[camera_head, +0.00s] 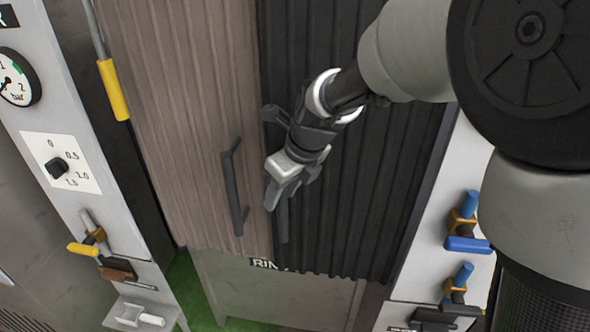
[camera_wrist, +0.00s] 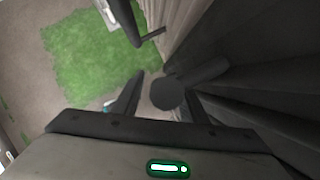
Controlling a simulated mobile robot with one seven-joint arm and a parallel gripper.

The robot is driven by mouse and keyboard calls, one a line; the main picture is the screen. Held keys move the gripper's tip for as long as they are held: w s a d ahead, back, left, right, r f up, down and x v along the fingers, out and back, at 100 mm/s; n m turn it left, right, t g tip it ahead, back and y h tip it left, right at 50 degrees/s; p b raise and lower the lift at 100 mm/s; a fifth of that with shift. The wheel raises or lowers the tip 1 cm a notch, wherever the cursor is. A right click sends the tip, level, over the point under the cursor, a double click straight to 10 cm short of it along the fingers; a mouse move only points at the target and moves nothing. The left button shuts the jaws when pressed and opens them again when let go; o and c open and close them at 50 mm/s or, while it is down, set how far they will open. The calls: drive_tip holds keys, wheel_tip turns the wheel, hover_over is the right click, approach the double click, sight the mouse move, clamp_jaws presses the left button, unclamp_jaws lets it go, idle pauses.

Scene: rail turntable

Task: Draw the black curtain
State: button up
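The black curtain (camera_head: 385,170) hangs in vertical folds right of centre in the head view. It fills the right side of the wrist view (camera_wrist: 265,60). Its dark upright handle (camera_head: 283,222) is at its left edge, with the middle hidden behind my gripper. My gripper (camera_head: 278,195) is at this handle. In the wrist view, the fingers (camera_wrist: 150,105) stand apart, with the dark rounded handle end (camera_wrist: 167,94) between or just beyond them. A gap shows beside the left finger; I cannot tell whether the right finger touches the handle.
A brown curtain (camera_head: 185,110) with its own dark handle (camera_head: 234,190) hangs close on the left. Side panels carry a gauge (camera_head: 15,77), a dial (camera_head: 58,167), yellow levers and blue levers (camera_head: 466,243). A grey cabinet front (camera_head: 285,295) is below; green floor (camera_wrist: 85,55) shows beneath.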

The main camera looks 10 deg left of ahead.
clamp_jaws()
drive_tip(key=shift+a+r+p, duration=0.1)
drive_tip(key=shift+a+p, duration=1.3)
drive_tip(key=shift+a, duration=0.8)
unclamp_jaws()
drive_tip(key=shift+a, duration=0.1)
drive_tip(key=p+v, duration=0.1)
drive_tip(key=v, duration=1.6)
drive_tip(key=shift+s+d, duration=0.15)
drive_tip(key=shift+d, duration=0.15)
